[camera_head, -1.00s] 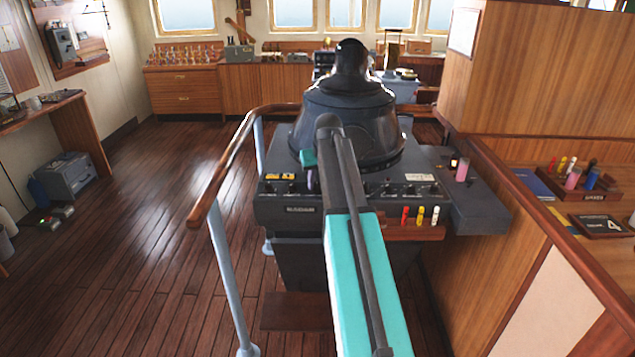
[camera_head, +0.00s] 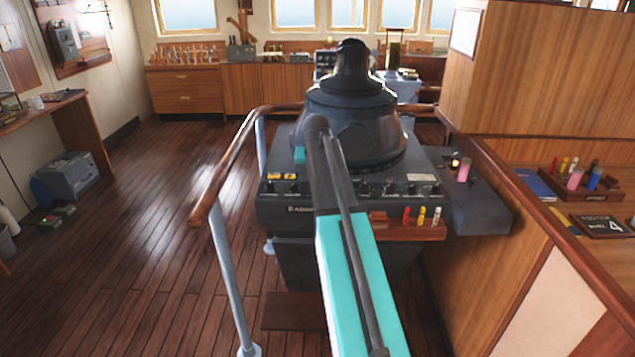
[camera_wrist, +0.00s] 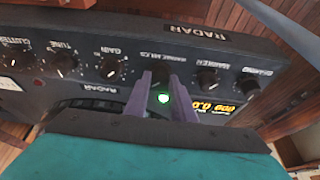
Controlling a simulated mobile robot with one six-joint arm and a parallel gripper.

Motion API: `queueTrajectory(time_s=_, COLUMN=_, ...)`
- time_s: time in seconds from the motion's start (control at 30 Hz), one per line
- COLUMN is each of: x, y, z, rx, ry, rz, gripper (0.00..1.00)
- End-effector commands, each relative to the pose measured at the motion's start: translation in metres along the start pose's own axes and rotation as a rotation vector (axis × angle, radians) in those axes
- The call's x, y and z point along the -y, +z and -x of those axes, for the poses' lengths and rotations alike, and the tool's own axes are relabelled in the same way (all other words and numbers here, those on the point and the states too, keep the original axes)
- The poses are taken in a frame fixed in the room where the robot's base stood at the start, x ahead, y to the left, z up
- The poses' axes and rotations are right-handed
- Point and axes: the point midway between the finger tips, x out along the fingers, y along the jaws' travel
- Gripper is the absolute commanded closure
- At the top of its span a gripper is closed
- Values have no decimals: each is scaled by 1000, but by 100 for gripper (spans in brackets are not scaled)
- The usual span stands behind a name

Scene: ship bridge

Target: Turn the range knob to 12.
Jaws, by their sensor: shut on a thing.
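The radar console (camera_head: 345,214) stands ahead in the head view, with a row of knobs along its front panel. In the wrist view the panel (camera_wrist: 225,62) fills the upper part. A green light glows between the fingers. In the head view my arm hides the fingers.
In the wrist view the gain knob (camera_wrist: 108,68) is close on the left and the marker knob (camera_wrist: 205,76) close on the right. A wooden handrail (camera_head: 222,172) runs left of the console.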

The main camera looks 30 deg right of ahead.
Motion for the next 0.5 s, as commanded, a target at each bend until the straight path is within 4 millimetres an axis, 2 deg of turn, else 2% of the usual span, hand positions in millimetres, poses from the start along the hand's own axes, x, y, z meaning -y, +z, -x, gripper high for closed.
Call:
queueTrajectory(time_s=0.1, x=0, y=-1, z=0, rx=-2, ry=0, rz=-1, gripper=100)
queueTrajectory(time_s=0.13, x=0, y=-1, z=0, rx=-2, ry=0, rz=-1, gripper=74)
queueTrajectory(time_s=0.2, x=0, y=-1, z=0, rx=-1, ry=0, rz=-1, gripper=62)
queueTrajectory(time_s=0.23, x=0, y=0, z=0, rx=-1, ry=0, rz=0, gripper=59)
queueTrajectory(time_s=0.5, x=0, y=0, z=0, rx=0, ry=0, rz=0, gripper=59)
